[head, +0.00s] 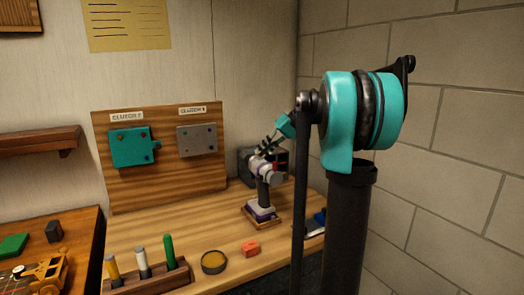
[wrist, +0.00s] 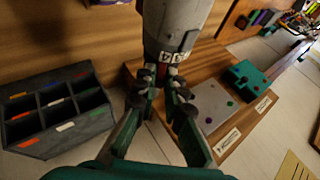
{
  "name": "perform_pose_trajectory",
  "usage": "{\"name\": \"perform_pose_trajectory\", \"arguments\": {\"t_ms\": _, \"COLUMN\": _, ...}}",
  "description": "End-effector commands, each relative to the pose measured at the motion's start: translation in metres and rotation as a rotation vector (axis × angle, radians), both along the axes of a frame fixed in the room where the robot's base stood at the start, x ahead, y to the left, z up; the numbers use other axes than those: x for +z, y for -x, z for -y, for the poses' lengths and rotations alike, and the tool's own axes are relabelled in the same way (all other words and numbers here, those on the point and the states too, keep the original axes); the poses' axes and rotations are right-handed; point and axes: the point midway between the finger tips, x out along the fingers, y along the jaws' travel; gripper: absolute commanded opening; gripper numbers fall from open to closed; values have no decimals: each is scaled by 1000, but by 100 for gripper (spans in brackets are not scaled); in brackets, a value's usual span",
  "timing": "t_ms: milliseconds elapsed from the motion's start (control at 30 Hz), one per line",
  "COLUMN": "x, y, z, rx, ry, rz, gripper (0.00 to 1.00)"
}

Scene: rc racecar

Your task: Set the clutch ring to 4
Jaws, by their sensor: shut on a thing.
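A power driver (head: 270,177) with a pale body and dark handle stands upright in a small base (head: 262,213) on the bench. In the wrist view, its grey body (wrist: 178,22) enters from the top. The clutch ring (wrist: 170,56) is a pale numbered band at its front end. A 4 seems to show among small digits, but I cannot tell which digit is at the mark. My gripper (wrist: 160,80) is shut on the clutch ring, its dark fingertips on either side. In the head view, my gripper (head: 268,148) is at the driver's front end, partly blurred.
A grey compartment box (wrist: 60,108) stands beside the driver. A wooden board (head: 160,178) behind holds a teal plate (head: 130,147) and a grey plate (head: 197,140). A marker rack (head: 150,277), a round tin (head: 214,262) and an orange block (head: 250,248) are in front.

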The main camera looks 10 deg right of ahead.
Motion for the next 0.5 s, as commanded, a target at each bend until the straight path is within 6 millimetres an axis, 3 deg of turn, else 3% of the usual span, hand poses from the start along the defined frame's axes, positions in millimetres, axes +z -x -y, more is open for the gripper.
{"name": "perform_pose_trajectory", "arguments": {"t_ms": 167, "x": 0, "y": 0, "z": 0, "rx": 0, "ry": 1, "rz": 0, "gripper": 0}}
{"name": "perform_pose_trajectory", "arguments": {"t_ms": 200, "x": 0, "y": 0, "z": 0, "rx": 0, "ry": 1, "rz": 0, "gripper": 11}}
{"name": "perform_pose_trajectory", "arguments": {"t_ms": 367, "x": 0, "y": 0, "z": 0, "rx": 0, "ry": 2, "rz": 1, "gripper": 31}}
{"name": "perform_pose_trajectory", "arguments": {"t_ms": 500, "x": 0, "y": 0, "z": 0, "rx": 0, "ry": 2, "rz": 1, "gripper": 31}}
